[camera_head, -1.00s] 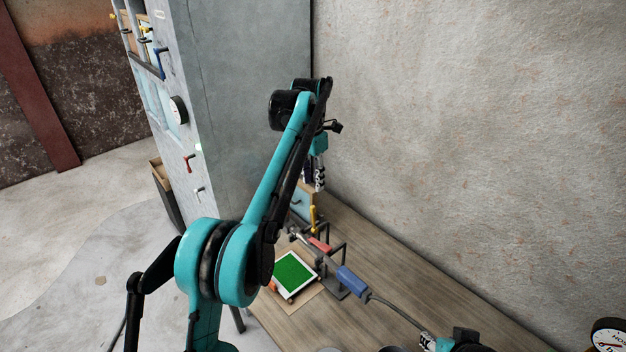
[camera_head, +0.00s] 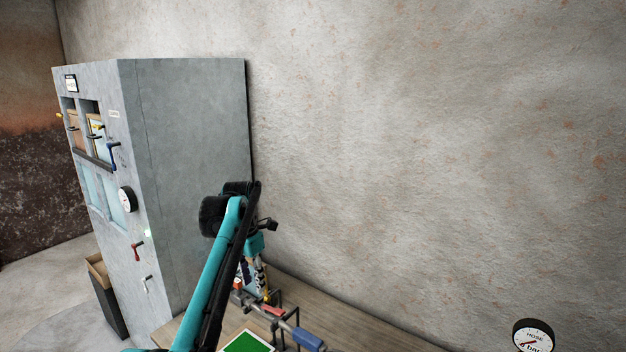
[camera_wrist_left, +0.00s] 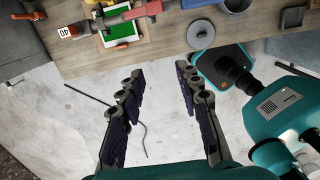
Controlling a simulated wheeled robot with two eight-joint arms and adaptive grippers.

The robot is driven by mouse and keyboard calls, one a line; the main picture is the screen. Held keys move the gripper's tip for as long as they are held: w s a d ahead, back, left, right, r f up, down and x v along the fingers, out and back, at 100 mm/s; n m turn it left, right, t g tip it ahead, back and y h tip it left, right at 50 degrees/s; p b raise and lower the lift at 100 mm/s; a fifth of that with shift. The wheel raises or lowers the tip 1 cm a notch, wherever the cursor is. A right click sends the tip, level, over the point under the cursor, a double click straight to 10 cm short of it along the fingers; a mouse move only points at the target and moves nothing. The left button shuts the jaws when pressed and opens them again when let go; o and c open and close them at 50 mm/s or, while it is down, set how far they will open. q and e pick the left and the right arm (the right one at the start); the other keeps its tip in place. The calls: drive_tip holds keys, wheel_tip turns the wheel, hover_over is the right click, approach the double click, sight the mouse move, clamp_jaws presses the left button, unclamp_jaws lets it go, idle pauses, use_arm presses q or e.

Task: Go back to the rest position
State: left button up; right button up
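My left gripper (camera_head: 259,284) hangs low in the head view, beside the grey cabinet and above the far end of the wooden bench. It is small and partly covered by tools there. In the left wrist view my left gripper (camera_wrist_left: 157,77) is open, its two fingers wide apart with nothing between them. Below the fingers that view shows pale floor, with the bench edge beyond the tips. My left arm crosses the lower left of the head view. My right gripper is not seen in either view.
The tall grey cabinet (camera_head: 195,170) stands left, against the wall. A green panel (camera_head: 247,343) and a blue-handled tool (camera_head: 305,339) are on the bench.

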use_arm(q)
drive_tip(key=s+a+f+m+t+b, duration=0.1)
drive_tip(key=s+f+m+t+b, duration=0.1)
drive_tip(key=s+f+m+b, duration=0.7)
drive_tip(key=s+f+m+t+b, duration=0.2)
drive_tip(key=s+f+m+b, duration=0.2)
drive_tip(key=s+m+b, duration=0.45)
drive_tip(key=s+f+m+t+b, duration=0.2)
drive_tip(key=s+f+m+b, duration=0.4)
drive_tip(key=s+f+m, duration=0.5)
drive_tip(key=s+f, duration=0.5)
drive_tip(key=f, duration=0.5)
drive_tip(key=shift+s+a+t+y, duration=0.3)
drive_tip(key=shift+s+a, duration=0.1)
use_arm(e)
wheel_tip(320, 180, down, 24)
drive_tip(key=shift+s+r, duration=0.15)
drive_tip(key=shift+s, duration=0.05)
